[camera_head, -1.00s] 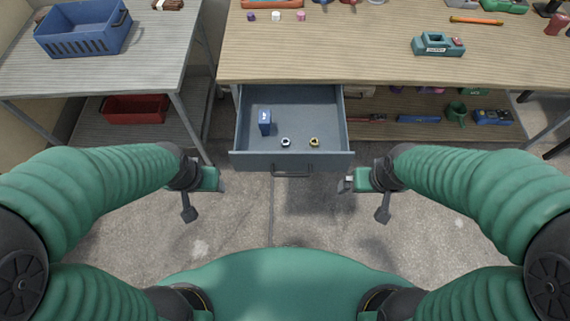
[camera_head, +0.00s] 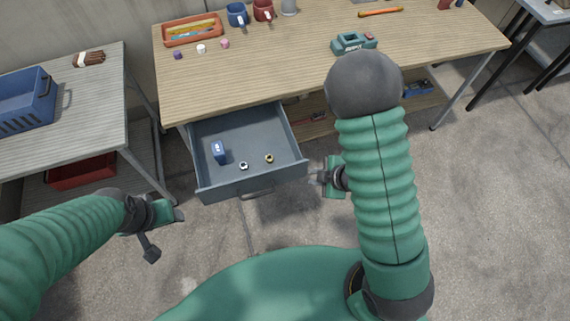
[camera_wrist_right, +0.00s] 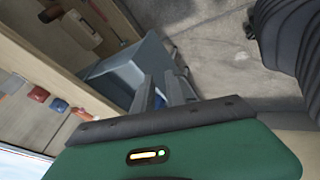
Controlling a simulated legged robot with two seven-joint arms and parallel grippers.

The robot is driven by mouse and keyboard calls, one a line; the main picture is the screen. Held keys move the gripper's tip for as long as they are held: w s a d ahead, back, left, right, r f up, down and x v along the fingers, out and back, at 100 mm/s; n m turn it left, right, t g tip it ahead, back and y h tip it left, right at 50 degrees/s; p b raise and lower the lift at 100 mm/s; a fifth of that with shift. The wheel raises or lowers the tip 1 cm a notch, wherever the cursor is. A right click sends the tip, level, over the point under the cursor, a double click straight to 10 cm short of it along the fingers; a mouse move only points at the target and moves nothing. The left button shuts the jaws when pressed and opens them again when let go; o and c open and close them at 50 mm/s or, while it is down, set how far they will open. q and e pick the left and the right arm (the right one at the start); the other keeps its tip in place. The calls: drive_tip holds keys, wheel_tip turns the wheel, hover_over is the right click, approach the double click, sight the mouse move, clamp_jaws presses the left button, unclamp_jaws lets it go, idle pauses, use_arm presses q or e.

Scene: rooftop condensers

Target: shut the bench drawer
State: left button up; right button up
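The grey-blue bench drawer (camera_head: 251,181) is pulled out from under the wooden-topped bench (camera_head: 290,70). Its dark bar handle (camera_head: 257,194) is on the front face. Inside lie a blue box (camera_head: 219,151), a silver nut (camera_head: 243,166) and a brass nut (camera_head: 269,158). My right gripper (camera_head: 316,177) is just right of the drawer's front right corner, apart from the handle and empty. In the right wrist view its two fingers (camera_wrist_right: 161,92) stand apart, with the drawer (camera_wrist_right: 120,72) beyond them. My left gripper (camera_head: 180,214) is left of and below the drawer front; its finger gap is unclear.
A side table (camera_head: 75,105) with a blue crate (camera_head: 24,98) stands at the left, a red bin (camera_head: 82,171) below it. An orange tray (camera_head: 193,30), mugs and a green device (camera_head: 353,42) are on the bench. The floor before the drawer is clear.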

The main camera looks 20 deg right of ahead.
drive_tip(key=shift+s+a+r+n+y, duration=0.2)
drive_tip(key=shift+s+a+n+y, duration=0.45)
drive_tip(key=shift+s+n, duration=0.15)
drive_tip(key=shift+c, duration=1.1)
drive_tip(key=shift+s+a+f+n, duration=0.1)
drive_tip(key=shift+s+a+n, duration=0.1)
drive_tip(key=shift+s+n, duration=0.1)
clamp_jaws()
drive_tip(key=b, duration=0.6)
approach(283, 174)
drive_tip(key=x, duration=0.5)
use_arm(q)
drive_tip(key=f, duration=0.5)
drive_tip(key=shift+s+d, duration=0.1)
drive_tip(key=shift+d, duration=0.3)
use_arm(e)
drive_tip(key=shift+d+f+y, duration=0.15)
drive_tip(key=shift+d+y, duration=0.1)
use_arm(q)
drive_tip(key=shift+a, duration=0.2)
use_arm(e)
drive_tip(key=shift+a, duration=0.15)
